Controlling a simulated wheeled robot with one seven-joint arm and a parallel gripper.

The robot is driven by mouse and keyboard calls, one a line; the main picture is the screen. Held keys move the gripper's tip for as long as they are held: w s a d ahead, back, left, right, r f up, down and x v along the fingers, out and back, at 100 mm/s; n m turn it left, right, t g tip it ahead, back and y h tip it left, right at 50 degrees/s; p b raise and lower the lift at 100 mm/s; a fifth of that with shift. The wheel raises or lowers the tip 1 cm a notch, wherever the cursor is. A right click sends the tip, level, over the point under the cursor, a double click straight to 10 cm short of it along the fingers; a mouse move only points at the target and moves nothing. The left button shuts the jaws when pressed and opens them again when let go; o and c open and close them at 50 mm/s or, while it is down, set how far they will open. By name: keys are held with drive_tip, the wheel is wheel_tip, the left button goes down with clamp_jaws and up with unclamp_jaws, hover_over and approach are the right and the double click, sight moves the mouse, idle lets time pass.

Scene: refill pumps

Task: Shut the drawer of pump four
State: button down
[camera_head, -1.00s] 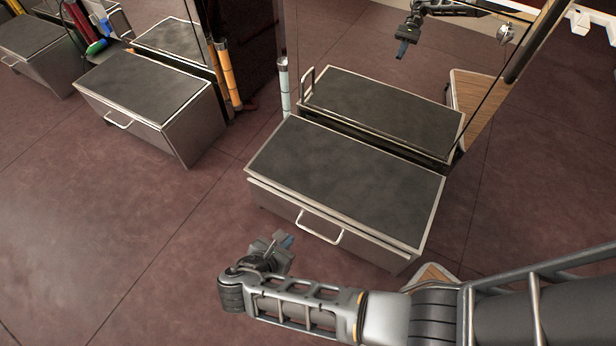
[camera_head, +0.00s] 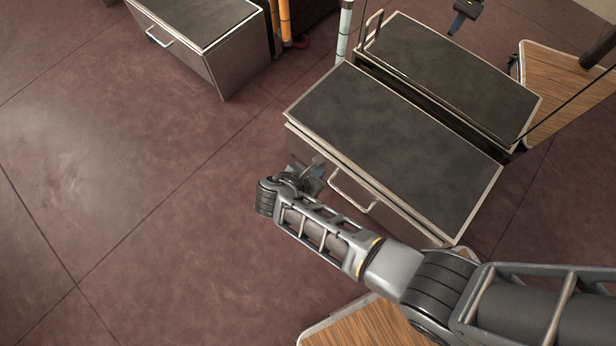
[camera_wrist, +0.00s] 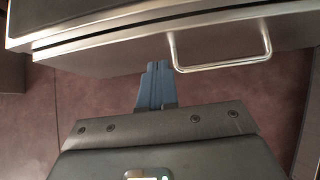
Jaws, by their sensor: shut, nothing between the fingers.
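The nearest pump unit is a low steel box with a dark top (camera_head: 400,140). I see no number on it, so I cannot tell that it is pump four. Its drawer front (camera_head: 385,210) has a pale bar handle (camera_head: 352,192). A thin edge of the drawer shows out past the top; how far it stands open is hard to tell. My gripper (camera_head: 318,172) is shut and empty, at the drawer front left of the handle. In the wrist view its blue fingertips (camera_wrist: 157,72) point at the drawer front (camera_wrist: 110,57), beside the handle (camera_wrist: 222,66); contact is unclear.
Another steel box (camera_head: 205,50) with a handle stands at the upper left. A wooden-topped surface (camera_head: 350,325) lies below my arm. The floor (camera_head: 110,180) on the left is clear.

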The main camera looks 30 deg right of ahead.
sight(331, 163)
drive_tip(key=shift+w+d+r, duration=0.1)
drive_tip(key=shift+w+d, duration=0.2)
drive_tip(key=shift+d, duration=0.4)
drive_tip(key=shift+w+d+r, duration=0.1)
drive_tip(key=shift+w+d, duration=0.2)
drive_tip(key=shift+d, duration=0.4)
